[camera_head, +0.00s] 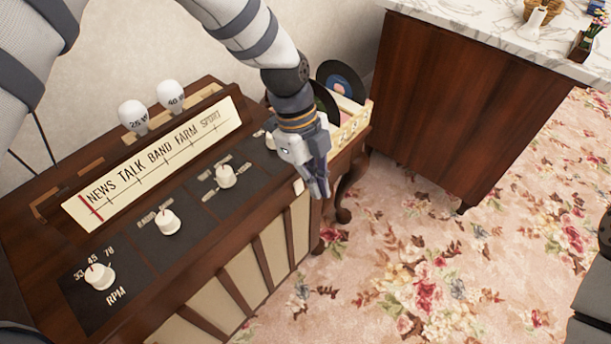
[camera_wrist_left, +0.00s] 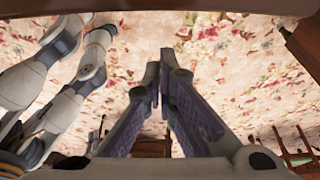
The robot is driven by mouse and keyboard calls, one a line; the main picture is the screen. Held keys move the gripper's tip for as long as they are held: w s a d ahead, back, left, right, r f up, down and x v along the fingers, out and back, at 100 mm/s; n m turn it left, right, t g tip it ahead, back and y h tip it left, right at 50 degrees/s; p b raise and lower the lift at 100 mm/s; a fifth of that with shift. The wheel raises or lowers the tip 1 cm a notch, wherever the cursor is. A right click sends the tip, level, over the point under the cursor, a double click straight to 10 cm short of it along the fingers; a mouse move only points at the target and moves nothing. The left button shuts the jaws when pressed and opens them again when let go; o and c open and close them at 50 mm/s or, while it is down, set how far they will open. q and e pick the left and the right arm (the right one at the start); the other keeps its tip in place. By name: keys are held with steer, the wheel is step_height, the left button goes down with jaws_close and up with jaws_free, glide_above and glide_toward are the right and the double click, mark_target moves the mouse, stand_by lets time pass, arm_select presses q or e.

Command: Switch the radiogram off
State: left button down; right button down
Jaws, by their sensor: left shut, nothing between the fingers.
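The radiogram (camera_head: 262,255) is a dark wooden cabinet on the left of the head view. Its sloping black panel carries several white knobs: an RPM knob (camera_head: 99,276), a second knob (camera_head: 166,222) and a third knob (camera_head: 225,176). A further control at the panel's right end is partly hidden by my gripper. A small white piece (camera_head: 298,187) sits at the front right edge. My left gripper (camera_head: 320,192) is shut and empty, pointing down just right of that piece. The left wrist view shows its closed fingers (camera_wrist_left: 160,85) above the carpet. My right gripper is not clearly in view.
Two white bulbs (camera_head: 171,96) stand on the radiogram's top. A crate of records (camera_head: 352,125) is behind my gripper. A wooden cabinet with a marble top (camera_head: 455,28) stands at the upper right. Floral carpet (camera_head: 430,250) lies open at the right.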

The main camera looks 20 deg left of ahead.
arm_select(q)
steer(key=v, duration=1)
steer(key=shift+a, duration=0.25)
steer(key=shift+w+f, duration=0.1)
steer(key=shift+f, duration=0.05)
